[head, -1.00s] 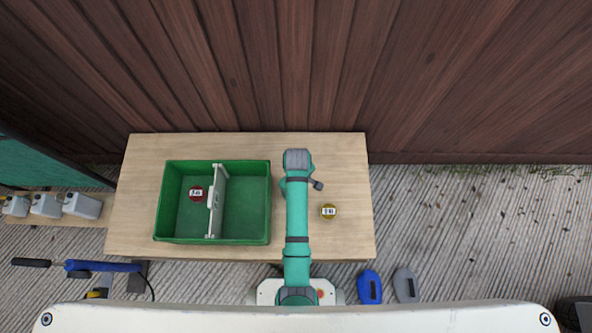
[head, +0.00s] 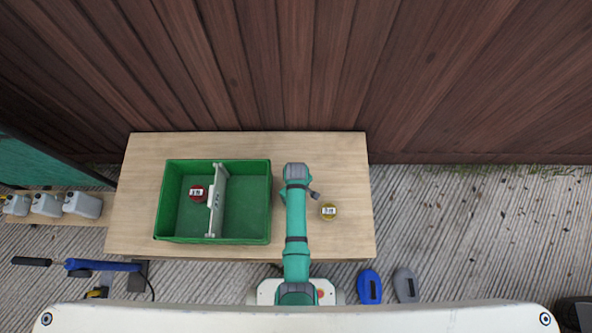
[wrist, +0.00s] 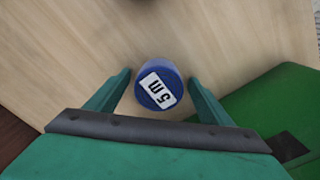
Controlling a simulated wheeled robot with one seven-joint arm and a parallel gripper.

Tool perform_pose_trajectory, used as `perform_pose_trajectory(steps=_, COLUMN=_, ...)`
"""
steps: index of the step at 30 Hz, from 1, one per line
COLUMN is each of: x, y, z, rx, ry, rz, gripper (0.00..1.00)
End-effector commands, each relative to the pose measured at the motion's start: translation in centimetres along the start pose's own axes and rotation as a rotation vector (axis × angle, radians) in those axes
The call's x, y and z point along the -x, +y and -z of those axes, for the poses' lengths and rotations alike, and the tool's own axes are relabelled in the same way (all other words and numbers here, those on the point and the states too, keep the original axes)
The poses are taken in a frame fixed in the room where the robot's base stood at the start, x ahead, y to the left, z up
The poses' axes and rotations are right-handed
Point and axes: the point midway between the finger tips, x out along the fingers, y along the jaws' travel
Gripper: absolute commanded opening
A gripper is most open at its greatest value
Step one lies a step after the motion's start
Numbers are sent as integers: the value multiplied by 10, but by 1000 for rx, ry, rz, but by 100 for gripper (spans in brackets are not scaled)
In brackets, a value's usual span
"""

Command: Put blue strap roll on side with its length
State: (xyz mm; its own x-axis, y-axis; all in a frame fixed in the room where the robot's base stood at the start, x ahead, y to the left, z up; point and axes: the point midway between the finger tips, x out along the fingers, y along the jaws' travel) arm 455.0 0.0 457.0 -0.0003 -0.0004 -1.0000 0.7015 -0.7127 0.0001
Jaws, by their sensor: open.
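The blue strap roll (wrist: 157,86) stands on the wooden table in the wrist view, with a white label reading "5 m" on its top. My gripper (wrist: 159,76) is open, with one finger on each side of the roll. I see gaps between the fingers and the roll. In the head view my arm hides the blue roll and the gripper. The green crate (head: 262,237) is left of my arm, split by a pale divider (head: 219,188) with a small sign I cannot read. A red roll (head: 196,192) with a white label lies in its left compartment.
A yellow roll (head: 329,211) with a label too small to read stands on the table (head: 345,160) right of my arm. The crate's right compartment looks empty. White canisters (head: 80,205) and a blue tool (head: 100,266) are left of the table.

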Motion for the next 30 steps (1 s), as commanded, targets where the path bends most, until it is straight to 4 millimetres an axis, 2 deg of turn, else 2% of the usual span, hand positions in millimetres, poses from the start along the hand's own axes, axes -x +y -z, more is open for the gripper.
perform_pose_trajectory(steps=4, x=0, y=0, z=0, rx=-1, ry=0, rz=0, gripper=72)
perform_pose_trajectory(steps=9, x=0, y=0, z=0, rx=-1, ry=0, rz=0, gripper=31)
perform_pose_trajectory(steps=10, x=0, y=0, z=0, rx=-1, ry=0, rz=0, gripper=26)
perform_pose_trajectory(steps=11, x=0, y=0, z=0, rx=-1, ry=0, rz=0, gripper=26)
perform_pose_trajectory(steps=12, x=1, y=0, z=0, rx=-1, ry=1, rz=-1, gripper=22)
perform_pose_trajectory(steps=23, x=8, y=1, z=1, rx=0, ry=2, rz=-2, gripper=21)
perform_pose_trajectory(steps=28, x=31, y=1, z=2, rx=2, ry=4, rz=-3, gripper=21)
perform_pose_trajectory(steps=30, x=41, y=-9, z=-4, rx=4, ry=2, rz=-1, gripper=21)
